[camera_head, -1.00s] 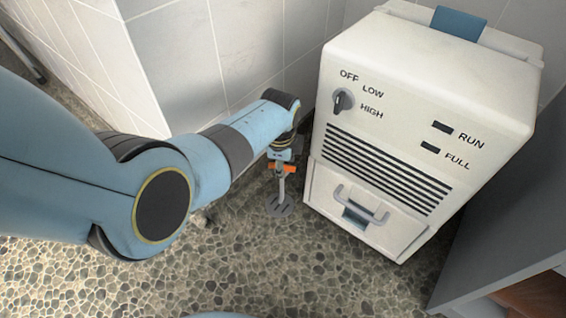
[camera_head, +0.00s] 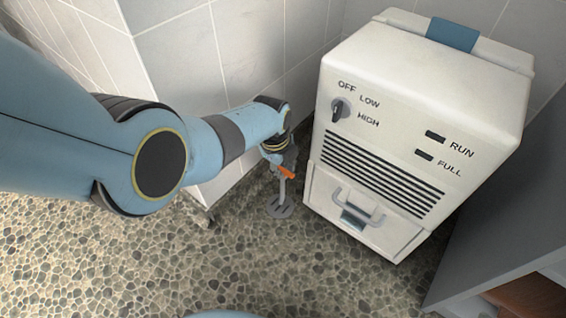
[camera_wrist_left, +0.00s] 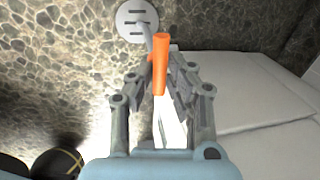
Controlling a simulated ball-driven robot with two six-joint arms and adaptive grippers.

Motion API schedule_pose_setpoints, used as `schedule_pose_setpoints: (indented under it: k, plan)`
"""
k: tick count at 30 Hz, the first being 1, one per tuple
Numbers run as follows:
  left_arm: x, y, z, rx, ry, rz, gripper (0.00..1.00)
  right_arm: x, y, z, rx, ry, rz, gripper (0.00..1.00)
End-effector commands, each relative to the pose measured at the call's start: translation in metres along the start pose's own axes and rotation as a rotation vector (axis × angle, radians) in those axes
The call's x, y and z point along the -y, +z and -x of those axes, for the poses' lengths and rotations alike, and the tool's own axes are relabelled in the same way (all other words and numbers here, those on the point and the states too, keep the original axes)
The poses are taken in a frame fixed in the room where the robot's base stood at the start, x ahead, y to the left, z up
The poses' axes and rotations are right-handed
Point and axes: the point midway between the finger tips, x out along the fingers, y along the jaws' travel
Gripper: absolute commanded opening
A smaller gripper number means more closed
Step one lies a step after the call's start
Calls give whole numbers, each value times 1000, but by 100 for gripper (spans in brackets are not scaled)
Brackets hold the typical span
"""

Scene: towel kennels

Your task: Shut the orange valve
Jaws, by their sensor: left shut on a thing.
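The orange valve handle (camera_head: 287,173) sits on a thin grey stem that rises from a round floor plate (camera_head: 280,208), left of the white machine. In the left wrist view the orange handle (camera_wrist_left: 160,62) stands between the fingers of my left gripper (camera_wrist_left: 165,75), which is shut on it. The plate (camera_wrist_left: 137,20) shows beyond it. In the head view my left gripper (camera_head: 284,163) is small and partly hidden by its own wrist. The handle slants down to the right there. My right gripper is not in view.
The white machine (camera_head: 400,100), with a dial (camera_head: 338,110) and a drawer handle (camera_head: 358,205), stands close on the right of the valve. A tiled wall (camera_head: 250,50) is behind. Pebbled floor (camera_head: 300,270) in front is open. A grey cabinet side (camera_head: 500,210) is at right.

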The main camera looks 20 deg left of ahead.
Motion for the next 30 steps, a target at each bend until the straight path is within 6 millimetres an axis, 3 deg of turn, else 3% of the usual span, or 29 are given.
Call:
schedule_pose_setpoints:
  k: [11, 12, 17, 30]
  plan:
    - [0, 0, 0, -10, 0, -51, 0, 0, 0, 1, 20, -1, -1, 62]
    - [0, 0, 0, -10, 0, -51, 17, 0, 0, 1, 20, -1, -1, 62]
    - [0, 0, 0, -10, 0, -50, 38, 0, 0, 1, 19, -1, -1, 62]
    - [1, 0, 6, -9, -2, -49, 38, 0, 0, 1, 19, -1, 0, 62]
